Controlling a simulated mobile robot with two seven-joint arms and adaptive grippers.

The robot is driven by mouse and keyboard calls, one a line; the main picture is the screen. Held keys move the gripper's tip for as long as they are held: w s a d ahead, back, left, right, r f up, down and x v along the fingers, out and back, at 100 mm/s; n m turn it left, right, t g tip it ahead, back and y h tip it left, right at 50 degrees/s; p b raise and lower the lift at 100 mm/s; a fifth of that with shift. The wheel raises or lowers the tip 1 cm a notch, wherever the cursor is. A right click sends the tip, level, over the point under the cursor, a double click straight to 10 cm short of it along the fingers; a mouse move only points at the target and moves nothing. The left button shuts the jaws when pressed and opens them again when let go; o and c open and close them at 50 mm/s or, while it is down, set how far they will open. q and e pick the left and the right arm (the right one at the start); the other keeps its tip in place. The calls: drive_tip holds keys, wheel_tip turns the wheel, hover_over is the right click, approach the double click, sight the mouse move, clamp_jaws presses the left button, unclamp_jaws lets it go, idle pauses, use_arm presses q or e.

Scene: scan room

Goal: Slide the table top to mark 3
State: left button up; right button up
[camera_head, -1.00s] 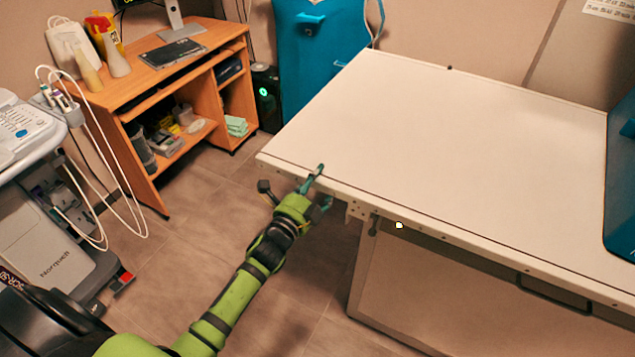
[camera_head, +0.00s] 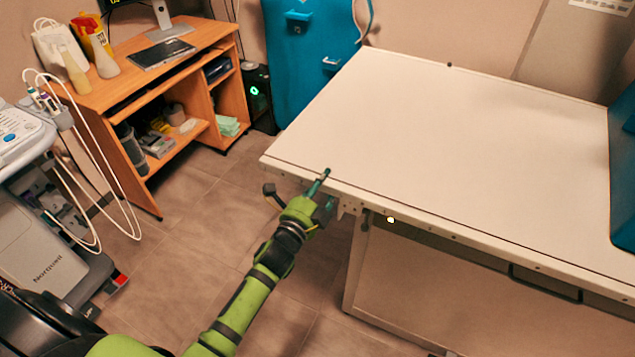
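The white table top (camera_head: 470,150) covers the right half of the view, on a pale base (camera_head: 440,290). Its near left corner overhangs the floor. My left gripper (camera_head: 323,190) is at the front edge, just right of that corner. One teal finger shows against the top's edge and a darker finger lies lower, near the rail. Whether they are closed on the edge is not clear. A dark knob-like part (camera_head: 269,189) sticks out left of the gripper. A small white knob (camera_head: 390,219) shows under the front edge. No numbered mark is readable. My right gripper is out of view.
An orange desk (camera_head: 165,75) stands at the back left. A medical cart (camera_head: 40,255) with hanging cables is at the left. A blue cabinet (camera_head: 310,75) is behind the table, and a blue panel (camera_head: 622,185) stands at its right. Tiled floor lies free between cart and table.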

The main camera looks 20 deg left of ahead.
use_arm(q)
drive_tip(key=shift+o, duration=1.2)
drive_tip(key=shift+a, duration=0.55)
drive_tip(key=shift+s+d, duration=0.1)
drive_tip(key=shift+s+f, duration=0.1)
drive_tip(key=shift+s, duration=0.25)
drive_tip(key=s+a, duration=0.1)
drive_tip(key=s, duration=1)
